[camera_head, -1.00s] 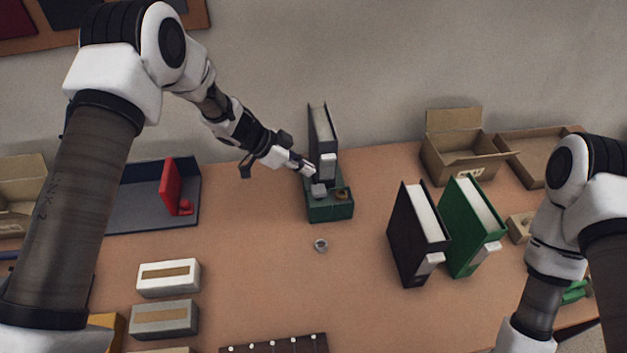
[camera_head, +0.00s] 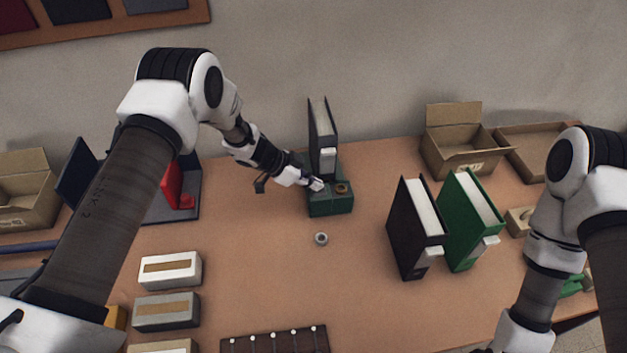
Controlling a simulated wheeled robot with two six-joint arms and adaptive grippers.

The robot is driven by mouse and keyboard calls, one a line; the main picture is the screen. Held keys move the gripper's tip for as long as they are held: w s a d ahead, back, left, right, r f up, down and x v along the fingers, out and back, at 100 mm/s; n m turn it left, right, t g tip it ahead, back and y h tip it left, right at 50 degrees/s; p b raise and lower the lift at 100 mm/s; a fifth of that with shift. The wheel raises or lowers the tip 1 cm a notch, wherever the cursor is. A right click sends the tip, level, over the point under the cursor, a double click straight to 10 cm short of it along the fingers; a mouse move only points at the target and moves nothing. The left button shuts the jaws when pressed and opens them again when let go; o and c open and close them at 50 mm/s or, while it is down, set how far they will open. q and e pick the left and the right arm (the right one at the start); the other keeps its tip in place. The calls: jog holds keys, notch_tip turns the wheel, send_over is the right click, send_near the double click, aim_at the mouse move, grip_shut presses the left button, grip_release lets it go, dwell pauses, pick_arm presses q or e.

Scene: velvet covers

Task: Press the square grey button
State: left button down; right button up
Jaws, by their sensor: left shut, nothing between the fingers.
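A green box (camera_head: 331,205) stands on the table near the back, in front of an upright dark binder. The square grey button on its top left is now hidden behind the fingertips of my left gripper (camera_head: 318,185). This gripper is shut and empty, with its tips at the button's place; I cannot tell whether they touch it or how far it is pressed. A round brass-coloured knob (camera_head: 342,188) shows on the box's top right. My right arm is at the right edge, and its gripper is out of view.
A dark binder (camera_head: 321,135) stands behind the green box. A black binder (camera_head: 411,230) and a green binder (camera_head: 467,228) stand to the right. A small grey ring (camera_head: 321,239) lies in front. Open cardboard boxes (camera_head: 459,152) are at the back right. The middle table is mostly clear.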

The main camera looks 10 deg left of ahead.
pick_arm(q)
jog(key=shift+s+f, duration=0.15)
jog(key=shift+f, duration=0.15)
jog(key=v, duration=1.2)
